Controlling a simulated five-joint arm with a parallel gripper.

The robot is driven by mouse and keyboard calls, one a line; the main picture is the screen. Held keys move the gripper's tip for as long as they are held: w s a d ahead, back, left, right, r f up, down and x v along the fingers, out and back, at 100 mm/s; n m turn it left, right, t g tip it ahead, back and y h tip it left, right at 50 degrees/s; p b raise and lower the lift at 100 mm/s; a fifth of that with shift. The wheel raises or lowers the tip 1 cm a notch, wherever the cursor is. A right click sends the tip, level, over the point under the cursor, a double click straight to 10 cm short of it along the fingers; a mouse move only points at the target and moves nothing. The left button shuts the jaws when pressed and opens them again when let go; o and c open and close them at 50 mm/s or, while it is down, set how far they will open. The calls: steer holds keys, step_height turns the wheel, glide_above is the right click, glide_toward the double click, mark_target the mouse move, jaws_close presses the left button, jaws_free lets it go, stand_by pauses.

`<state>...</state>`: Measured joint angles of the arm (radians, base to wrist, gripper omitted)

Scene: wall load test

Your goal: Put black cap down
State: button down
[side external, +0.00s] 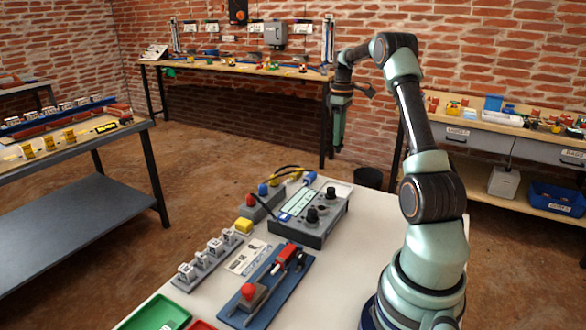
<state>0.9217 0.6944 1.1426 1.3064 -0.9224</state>
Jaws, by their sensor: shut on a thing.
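My gripper (338,143) hangs fingers-down at the end of my raised arm, high above the far side of the white table (350,222). It is shut, and what it holds, taken as the black cap, is too small and hidden between the fingers to make out. The gripper is well clear of the table and the things on it. A grey box (290,233) with black knobs (331,192) and a pale panel stands on the table, below and left of the gripper.
Bare white tabletop lies right of the grey box. A black bin (368,178) is behind the table.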

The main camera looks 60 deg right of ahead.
step_height(320, 180, down, 14)
steer(key=shift+f, duration=0.1)
stand_by(0.4)
steer(key=c, duration=0.7)
jaws_free()
steer(key=shift+o, duration=0.2)
